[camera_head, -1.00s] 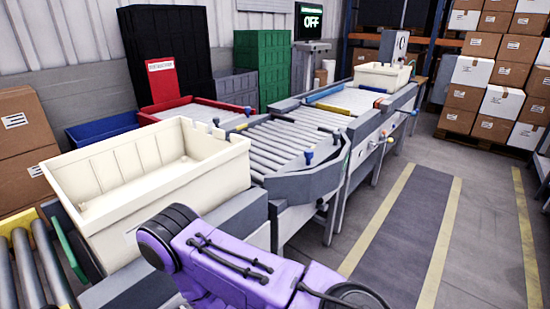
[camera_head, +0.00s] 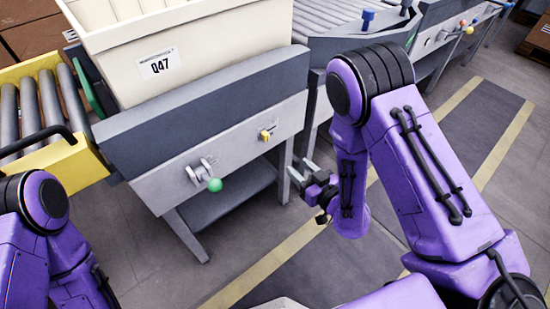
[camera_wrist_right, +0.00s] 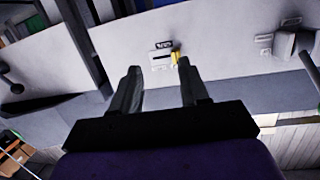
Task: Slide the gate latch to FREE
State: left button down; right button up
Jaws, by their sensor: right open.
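A small yellow knob (camera_head: 265,134), which looks like the gate latch, sits on the light grey front panel below the cream tote. In the right wrist view the yellow knob (camera_wrist_right: 176,56) is just beyond my fingers, by a small plate and a dark label too small to read. My right gripper (camera_head: 302,172) is open and empty, to the right of and below the knob in the head view. In the wrist view its fingers (camera_wrist_right: 158,67) point at the panel and appear apart from the knob. My left arm shows at the lower left; its gripper is out of view.
A lever with a green ball (camera_head: 214,185) sticks out of the panel, left of the knob. A cream tote (camera_head: 190,65) labelled Q47 stands above the panel. A yellow-framed roller conveyor (camera_head: 78,168) is at the left. Floor in front of the panel is clear.

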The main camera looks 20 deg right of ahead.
aim_at(268, 137)
jog(key=w+a, duration=0.1)
jog(key=w, duration=0.3)
jog(key=w+a+r+n+t+y, duration=0.1)
jog(key=w+a, duration=0.1)
jog(key=w, duration=0.1)
jog(key=w+a+r+y, duration=0.1)
jog(key=w+a, duration=0.1)
jog(key=w, duration=0.2)
jog(key=shift+w+r+n, duration=0.25)
jog(key=shift+w+n, duration=0.05)
jog(key=shift+n, duration=0.1)
grip_shut()
